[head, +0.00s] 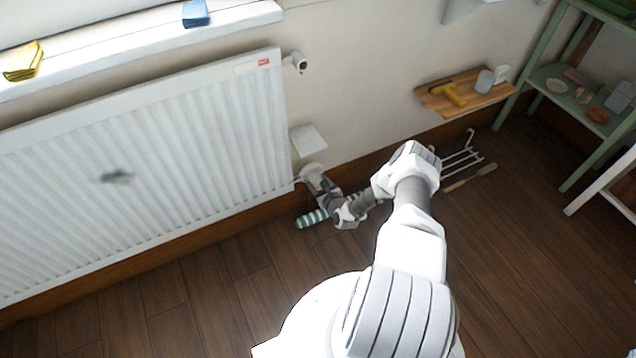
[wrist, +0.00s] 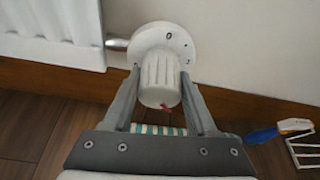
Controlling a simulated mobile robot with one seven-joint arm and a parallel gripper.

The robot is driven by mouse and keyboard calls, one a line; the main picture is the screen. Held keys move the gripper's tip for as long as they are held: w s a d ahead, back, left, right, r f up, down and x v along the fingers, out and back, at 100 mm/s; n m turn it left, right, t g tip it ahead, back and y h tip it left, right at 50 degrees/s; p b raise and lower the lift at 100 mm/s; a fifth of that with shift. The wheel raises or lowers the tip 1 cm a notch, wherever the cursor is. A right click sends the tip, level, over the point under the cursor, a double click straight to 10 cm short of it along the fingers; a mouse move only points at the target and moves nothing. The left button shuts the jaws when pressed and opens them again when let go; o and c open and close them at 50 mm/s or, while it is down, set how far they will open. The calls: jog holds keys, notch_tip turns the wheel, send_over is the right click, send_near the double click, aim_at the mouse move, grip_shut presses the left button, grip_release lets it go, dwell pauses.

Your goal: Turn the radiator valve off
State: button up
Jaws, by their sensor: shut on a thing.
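The radiator valve is a white ribbed knob (wrist: 160,82) in front of a round white dial plate (wrist: 181,36) marked with a 0 and small dots. A small red mark shows at the knob's lower end. My gripper (wrist: 160,76) has one finger on each side of the knob and is shut on it. In the head view my gripper (head: 318,183) is at the lower right corner of the white radiator (head: 150,150), where the white valve (head: 311,171) is partly hidden by it. A pipe joins the dial plate to the radiator.
A green-and-white striped roll (head: 312,218) lies on the floor below my gripper. A wire rack (head: 462,160) lies near the wall to the right. A wooden wall shelf (head: 490,92) holds a yellow-handled tool. A green shelf unit (head: 568,112) stands far right. The front floor is clear.

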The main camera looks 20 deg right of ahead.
jog(key=n+h, duration=0.1)
jog(key=n, duration=0.1)
jog(key=shift+a+n+h, duration=0.1)
jog(key=shift+n+h, duration=0.2)
jog(key=shift+h, duration=0.1)
jog(key=n+t+h, duration=0.1)
jog(key=n+h, duration=0.1)
jog(key=n, duration=0.1)
jog(key=shift+f, duration=0.1)
jog(key=n+t+h, duration=0.1)
jog(key=n, duration=0.4)
jog(key=shift+a+n+t+h, duration=0.15)
jog(key=shift+n+t+h, duration=0.15)
jog(key=shift+t+h, duration=0.1)
jog(key=shift+n+t, duration=0.3)
jog(key=shift+n, duration=0.1)
jog(key=shift+d+n+h, duration=0.2)
jog(key=shift+n+h, duration=0.1)
jog(key=o, duration=1.4)
jog(key=shift+c, duration=0.2)
jog(key=shift+s+a, duration=0.15)
